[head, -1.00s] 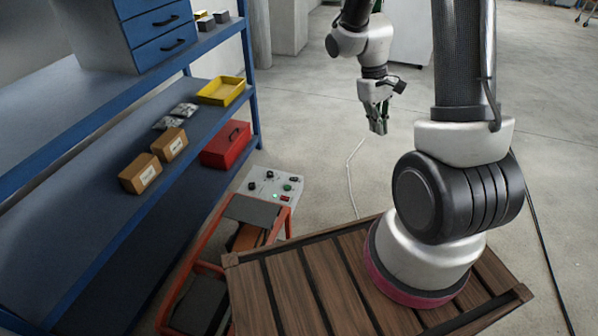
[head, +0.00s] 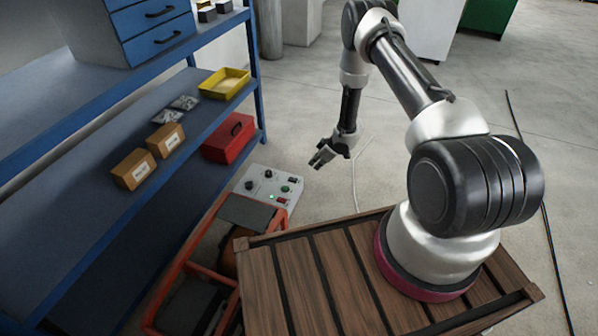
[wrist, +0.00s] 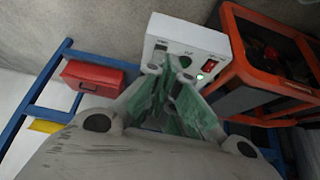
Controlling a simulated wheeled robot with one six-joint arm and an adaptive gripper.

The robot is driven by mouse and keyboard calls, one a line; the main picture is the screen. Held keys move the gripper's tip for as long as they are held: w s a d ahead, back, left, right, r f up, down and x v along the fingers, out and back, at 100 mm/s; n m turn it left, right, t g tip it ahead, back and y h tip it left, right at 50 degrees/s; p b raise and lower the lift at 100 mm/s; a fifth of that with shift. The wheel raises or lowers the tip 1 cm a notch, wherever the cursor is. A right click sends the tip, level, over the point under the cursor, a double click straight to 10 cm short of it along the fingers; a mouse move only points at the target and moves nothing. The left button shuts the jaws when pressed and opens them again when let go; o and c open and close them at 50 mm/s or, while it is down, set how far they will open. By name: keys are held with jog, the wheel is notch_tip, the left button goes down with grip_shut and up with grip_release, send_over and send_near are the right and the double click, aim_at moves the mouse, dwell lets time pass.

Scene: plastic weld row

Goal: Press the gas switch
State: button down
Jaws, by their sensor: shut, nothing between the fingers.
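A white control box (head: 270,186) stands low beside the shelf in the head view, with dark knobs, a green button, a small lit green lamp and a red switch (head: 281,200) on its top panel. In the wrist view the box (wrist: 157,28) is ahead of the fingers, and the red switch (wrist: 212,64) shows right of the fingertips. The panel labels are too small to read, so I cannot tell which control is the gas switch. My gripper (head: 319,161) is shut and empty, above and to the right of the box, apart from it. The fingers (wrist: 167,68) hide part of the panel.
An orange-red frame (head: 180,272) stands in front of the box. A pale cable lies on the floor at right, where the floor is mostly free.

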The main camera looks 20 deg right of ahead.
jog(key=shift+t+y, duration=0.4)
jog(key=shift+y, duration=0.4)
jog(key=w+a+r, duration=0.1)
jog(key=a+r, duration=0.1)
jog(key=a, duration=0.1)
jog(key=shift+w, duration=0.4)
send_over(295, 180)
notch_tip(295, 180, down, 8)
jog(key=shift+w+a+r, duration=0.1)
jog(key=shift+w+a, duration=0.05)
jog(key=f, duration=0.2)
jog(key=shift+d+f, duration=0.2)
jog(key=shift+f, duration=0.8)
jog(key=shift+f, duration=0.1)
